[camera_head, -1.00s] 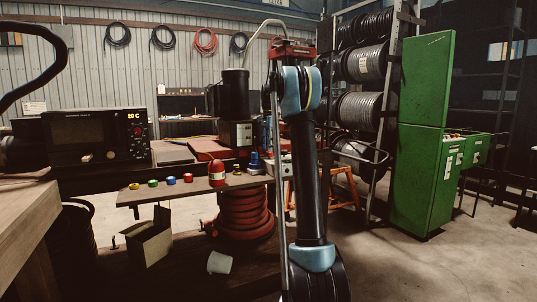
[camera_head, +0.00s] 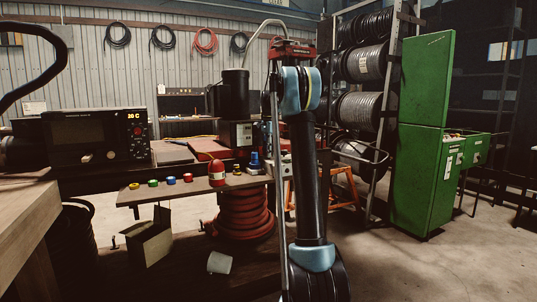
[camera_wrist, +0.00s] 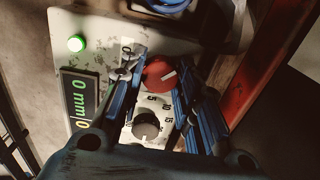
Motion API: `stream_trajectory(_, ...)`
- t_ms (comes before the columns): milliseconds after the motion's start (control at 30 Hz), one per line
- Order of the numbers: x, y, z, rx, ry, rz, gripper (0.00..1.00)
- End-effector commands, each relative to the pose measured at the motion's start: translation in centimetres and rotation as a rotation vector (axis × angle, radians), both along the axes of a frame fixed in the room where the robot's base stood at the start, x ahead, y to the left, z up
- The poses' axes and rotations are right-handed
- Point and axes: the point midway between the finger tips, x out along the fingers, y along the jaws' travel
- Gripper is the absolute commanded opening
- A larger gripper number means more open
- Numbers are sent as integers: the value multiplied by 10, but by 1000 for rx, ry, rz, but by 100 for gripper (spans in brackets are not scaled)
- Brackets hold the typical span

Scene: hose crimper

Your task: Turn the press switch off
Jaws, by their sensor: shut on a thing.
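The press control panel (camera_wrist: 105,28) shows tilted in the wrist view, worn and off-white. A red rotary switch (camera_wrist: 157,72) with a pale pointer mark sits on it. My gripper (camera_wrist: 160,70) has its two blue fingers on either side of this red switch and is shut on it. A green lamp (camera_wrist: 76,43) is lit at the panel's upper left. In the head view my arm stands in the middle, and my gripper cannot be made out there.
A grey dial (camera_wrist: 146,126) with a number scale lies just below the switch, between my fingers. A display (camera_wrist: 80,103) reads 0 mm. A red frame (camera_wrist: 258,75) stands close on the right. In the head view a green cabinet (camera_head: 425,130) stands to the right.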

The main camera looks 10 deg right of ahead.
Motion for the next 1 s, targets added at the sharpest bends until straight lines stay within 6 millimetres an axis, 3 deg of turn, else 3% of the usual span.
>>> stream_trajectory(367, 0, 1, 0, 4, -1, 131, 6)
stream_trajectory(1000, 1, 0, 0, 3, -1, 716, 6)
